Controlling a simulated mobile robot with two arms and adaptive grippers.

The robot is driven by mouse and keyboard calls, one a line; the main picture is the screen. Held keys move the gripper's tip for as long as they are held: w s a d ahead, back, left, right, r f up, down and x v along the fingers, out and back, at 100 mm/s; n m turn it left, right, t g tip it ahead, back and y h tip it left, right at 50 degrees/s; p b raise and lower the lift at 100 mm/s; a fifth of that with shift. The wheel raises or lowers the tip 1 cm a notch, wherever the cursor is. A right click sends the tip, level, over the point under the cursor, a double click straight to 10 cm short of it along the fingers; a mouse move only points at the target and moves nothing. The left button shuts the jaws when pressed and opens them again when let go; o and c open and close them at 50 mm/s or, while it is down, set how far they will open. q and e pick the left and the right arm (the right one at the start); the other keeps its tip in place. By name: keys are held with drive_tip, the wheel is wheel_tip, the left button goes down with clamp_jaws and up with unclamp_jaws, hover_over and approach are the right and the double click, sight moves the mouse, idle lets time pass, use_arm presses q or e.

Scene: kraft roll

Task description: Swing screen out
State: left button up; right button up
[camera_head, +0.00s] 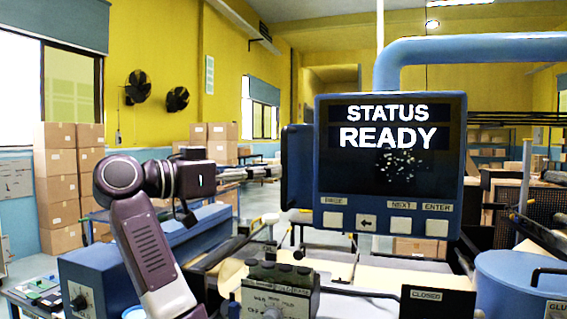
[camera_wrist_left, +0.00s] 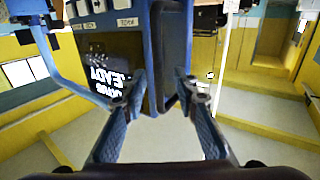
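The screen (camera_head: 390,150) is a blue-framed monitor reading "STATUS READY", hanging from a blue overhead pipe arm (camera_head: 470,48). Its face is turned toward me, with a row of buttons below. A blue handle (camera_head: 290,168) stands out from its left side. My left gripper (camera_head: 272,172) is at that left side, level with the handle. In the left wrist view the screen (camera_wrist_left: 105,78) appears upside down, and the left gripper's fingers (camera_wrist_left: 162,82) are spread apart, reaching toward the handle side. I cannot tell whether they touch it. My right gripper is not in view.
Below the screen are a control box with a knob (camera_head: 280,295), a sign reading "CLOSED" (camera_head: 426,295) and a blue drum (camera_head: 520,285) at the right. A blue box (camera_head: 100,280) stands at lower left. Stacked cartons (camera_head: 60,185) are farther back. Rails cross the right side.

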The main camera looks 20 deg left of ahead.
sight(283, 202)
use_arm(q)
drive_tip(key=p+x, duration=0.1)
drive_tip(key=x, duration=0.3)
drive_tip(key=shift+w+d+p, duration=0.2)
drive_tip(key=shift+d+p, duration=0.1)
drive_tip(key=shift+w+d+f, duration=0.15)
drive_tip(key=shift+w+d, duration=0.1)
drive_tip(key=shift+w, duration=0.2)
drive_tip(key=shift+s+a, duration=0.1)
drive_tip(key=shift+a, duration=0.1)
drive_tip(key=c, duration=0.3)
clamp_jaws()
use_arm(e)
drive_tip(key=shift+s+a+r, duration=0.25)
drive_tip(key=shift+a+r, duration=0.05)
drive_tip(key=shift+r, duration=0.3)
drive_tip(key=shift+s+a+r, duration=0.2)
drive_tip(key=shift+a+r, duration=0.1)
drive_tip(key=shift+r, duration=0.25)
